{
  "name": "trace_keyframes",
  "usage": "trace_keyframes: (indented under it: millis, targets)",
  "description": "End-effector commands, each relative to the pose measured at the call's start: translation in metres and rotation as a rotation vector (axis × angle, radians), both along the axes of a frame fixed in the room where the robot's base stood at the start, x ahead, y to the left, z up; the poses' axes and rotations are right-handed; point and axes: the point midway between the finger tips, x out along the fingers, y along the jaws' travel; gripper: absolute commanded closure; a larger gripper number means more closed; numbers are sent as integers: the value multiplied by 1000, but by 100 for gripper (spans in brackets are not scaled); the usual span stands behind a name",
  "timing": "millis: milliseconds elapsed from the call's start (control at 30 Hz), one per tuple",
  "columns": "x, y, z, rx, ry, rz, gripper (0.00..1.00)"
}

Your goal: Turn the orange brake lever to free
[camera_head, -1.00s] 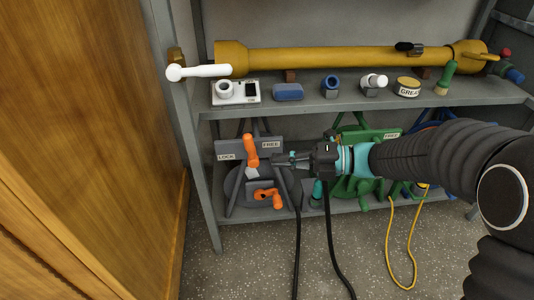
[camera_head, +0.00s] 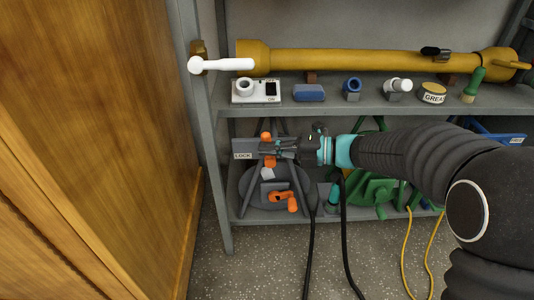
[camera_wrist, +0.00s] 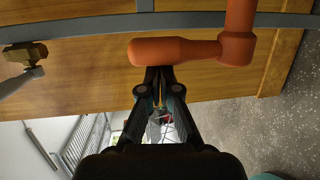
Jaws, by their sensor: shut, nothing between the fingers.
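The orange brake lever (camera_head: 266,135) stands nearly upright in front of a grey plate with a LOCK label (camera_head: 243,155) on its left. My gripper (camera_head: 270,148) crosses in front of the lever from the right and hides its middle and the FREE label. In the wrist view the lever's orange grip (camera_wrist: 175,50) lies across the picture, just beyond the fingertips. My gripper (camera_wrist: 158,73) is shut there with nothing between its fingers. I cannot tell whether the tips touch the lever.
A second orange handle (camera_head: 284,202) sits below the lever. A green machine (camera_head: 375,187) stands to the right on the lower shelf. The upper shelf (camera_head: 330,108) runs above my gripper. A wooden cabinet (camera_head: 90,120) is at the left.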

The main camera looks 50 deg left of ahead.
Motion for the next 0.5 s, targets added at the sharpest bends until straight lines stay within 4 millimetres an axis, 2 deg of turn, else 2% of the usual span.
trace_keyframes:
  millis: [333,500]
  targets:
    - [1,0,1,2,6,0,100]
    - [10,0,5,29,50,-2,100]
